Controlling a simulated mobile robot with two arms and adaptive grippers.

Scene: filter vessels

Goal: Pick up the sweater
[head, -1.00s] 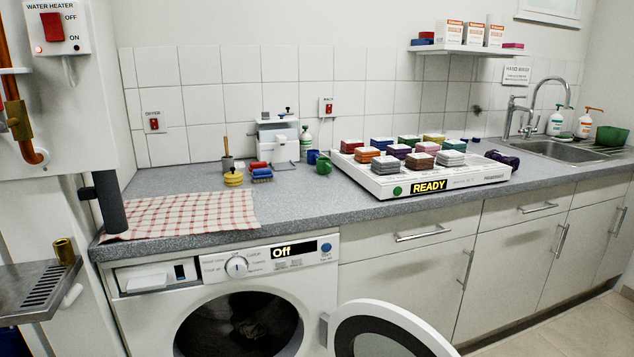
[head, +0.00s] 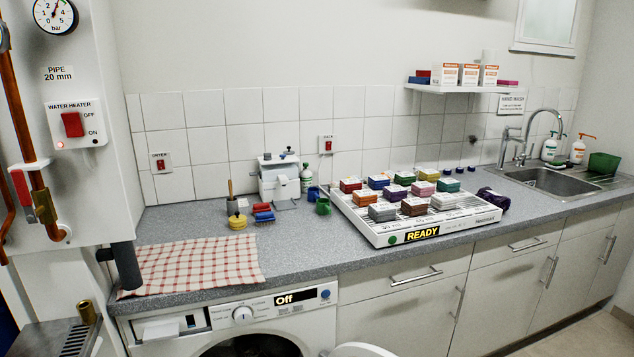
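Nothing in the head view can be told for sure as a sweater. A dark purple, soft-looking bundle (head: 493,200) lies on the counter against the right end of a white tray. Whether these are cloth cannot be told. Neither of my grippers is in view.
A checked cloth (head: 192,265) covers the counter's left end. The sink (head: 550,182) is right.

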